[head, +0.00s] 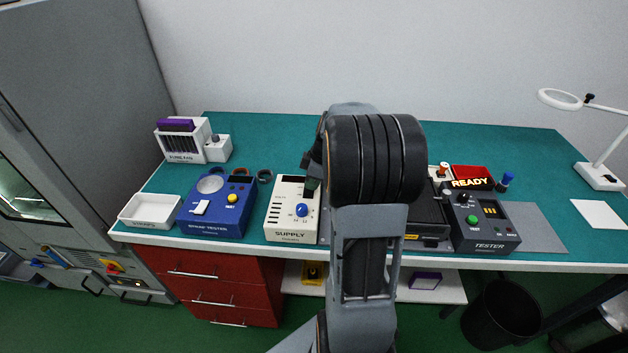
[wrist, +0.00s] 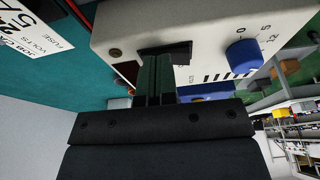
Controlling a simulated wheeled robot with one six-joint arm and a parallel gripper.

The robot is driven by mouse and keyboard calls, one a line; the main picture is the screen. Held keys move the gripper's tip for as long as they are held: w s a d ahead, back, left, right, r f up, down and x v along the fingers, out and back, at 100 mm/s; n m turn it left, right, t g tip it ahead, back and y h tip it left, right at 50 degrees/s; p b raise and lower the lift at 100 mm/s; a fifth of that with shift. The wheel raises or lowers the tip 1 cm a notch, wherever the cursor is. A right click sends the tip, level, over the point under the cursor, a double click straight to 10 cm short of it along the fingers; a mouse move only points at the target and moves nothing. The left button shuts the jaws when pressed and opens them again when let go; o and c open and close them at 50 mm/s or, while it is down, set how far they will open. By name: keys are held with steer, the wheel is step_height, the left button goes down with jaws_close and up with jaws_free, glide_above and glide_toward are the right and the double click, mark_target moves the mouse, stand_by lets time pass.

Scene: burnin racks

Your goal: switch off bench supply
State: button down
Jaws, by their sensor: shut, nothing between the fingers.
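The bench supply is a cream box marked SUPPLY (head: 290,225) at the front of the bench, left of my arm, with a blue knob (head: 302,210). My gripper (head: 312,182) is over its upper right part, partly hidden by my arm. In the wrist view the supply's face (wrist: 205,30) is close, with the blue knob (wrist: 243,57) and a black rocker switch (wrist: 168,50). My gripper (wrist: 158,62) is shut and empty, its fingertips at the switch and covering part of it. I cannot tell whether they touch it or which way the switch is set.
A blue tester (head: 220,222) and a white tray (head: 150,223) stand left of the supply. A dark tester (head: 482,238) with a lit READY sign (head: 472,183) stands to the right. A lamp (head: 600,172) is at the far right. The bench's back middle is clear.

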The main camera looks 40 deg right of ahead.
steer(key=shift+s+a+r, duration=0.15)
steer(key=shift+s+a, duration=0.15)
steer(key=shift+s, duration=0.1)
steer(key=shift+r, duration=0.1)
steer(key=shift+r, duration=0.25)
steer(key=r+p, duration=0.2)
steer(key=r, duration=0.1)
steer(key=r+p, duration=0.1)
steer(key=shift+w+d+r, duration=0.2)
steer(key=shift+w+d, duration=0.05)
steer(key=w+d+v, duration=0.1)
steer(key=v, duration=0.7)
steer(key=shift+d+r+b, duration=0.25)
steer(key=shift+r+b, duration=0.1)
steer(key=shift+b, duration=0.1)
